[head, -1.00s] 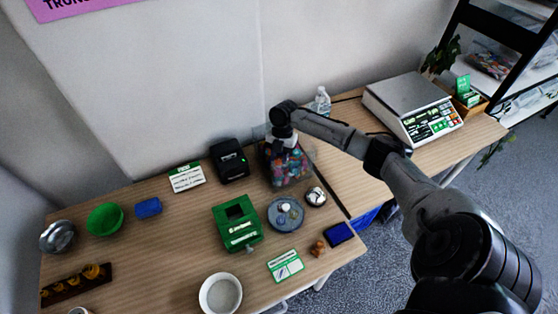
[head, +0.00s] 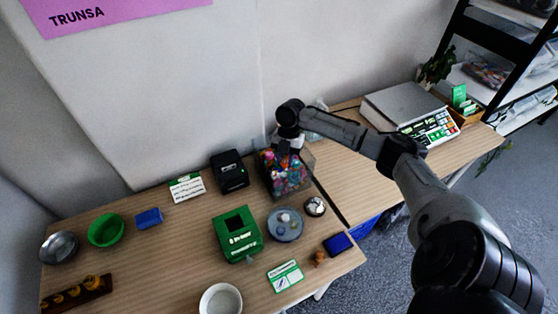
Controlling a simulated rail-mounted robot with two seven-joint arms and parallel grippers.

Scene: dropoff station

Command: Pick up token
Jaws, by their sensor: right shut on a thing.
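My right gripper (head: 287,157) points down at the top of a clear bin (head: 308,170) filled with colourful small items (head: 285,180). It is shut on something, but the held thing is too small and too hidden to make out. A round grey-blue dish (head: 274,232) stands in front of the bin. It holds a few small round pieces (head: 284,218) that look like tokens. A green box (head: 237,235) with a dark square opening on top stands left of the dish. My left gripper is not in view.
A black printer-like device (head: 230,170) stands left of the bin. A small round pot (head: 315,206), blue pad (head: 338,244), green-and-white card (head: 285,276) and white bowl (head: 220,300) lie around the dish. A scale (head: 410,105) stands on the right table.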

